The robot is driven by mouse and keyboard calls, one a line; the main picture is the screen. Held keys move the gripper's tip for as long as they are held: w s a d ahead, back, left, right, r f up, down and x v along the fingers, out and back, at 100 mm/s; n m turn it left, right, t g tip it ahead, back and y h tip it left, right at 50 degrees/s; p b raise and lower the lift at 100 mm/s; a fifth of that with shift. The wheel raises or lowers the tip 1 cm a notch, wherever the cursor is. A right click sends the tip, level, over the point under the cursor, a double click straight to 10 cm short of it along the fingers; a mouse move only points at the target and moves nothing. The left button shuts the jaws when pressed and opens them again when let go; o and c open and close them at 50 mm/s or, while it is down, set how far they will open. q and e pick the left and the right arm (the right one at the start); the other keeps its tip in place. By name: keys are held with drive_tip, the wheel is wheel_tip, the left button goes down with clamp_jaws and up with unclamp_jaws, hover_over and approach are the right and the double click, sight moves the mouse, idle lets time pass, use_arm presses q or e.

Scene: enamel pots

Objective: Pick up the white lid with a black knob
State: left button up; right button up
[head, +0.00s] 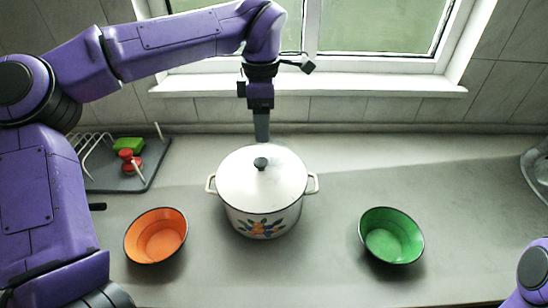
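The white lid (239,177) with a black knob (261,163) sits on a white enamel pot (257,222) with a flower design and two side handles. The pot stands on the grey counter near the middle of the head view. My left gripper (262,138) points down from above, just behind the knob in the picture. It looks apart from the knob. Its fingers are seen edge-on, so I cannot tell whether it is open or shut. My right gripper is out of view; only part of my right arm shows at the lower right.
An orange bowl (156,236) stands left of the pot and a green bowl (391,236) stands right of it. A dish rack (92,160) on a dark tray holds green and red items at the back left. A glass object (537,165) is at the right edge.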

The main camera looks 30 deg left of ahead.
sight(262, 160)
use_arm(q)
drive_tip(key=s+f, duration=0.3)
drive_tip(key=f, duration=0.1)
drive_tip(key=shift+s+p, duration=0.2)
drive_tip(key=shift+p, duration=0.15)
drive_tip(key=f, duration=0.1)
drive_tip(key=w+f, duration=0.1)
drive_tip(key=f, duration=0.1)
drive_tip(key=w+f+p, duration=0.1)
drive_tip(key=f, duration=0.1)
drive_tip(key=shift+f, duration=0.25)
drive_tip(key=shift+s+r, duration=0.2)
drive_tip(key=shift+s, duration=0.2)
drive_tip(key=shift+c, duration=0.4)
drive_tip(key=c, duration=0.5)
drive_tip(key=shift+w, duration=0.1)
drive_tip(key=c, duration=0.5)
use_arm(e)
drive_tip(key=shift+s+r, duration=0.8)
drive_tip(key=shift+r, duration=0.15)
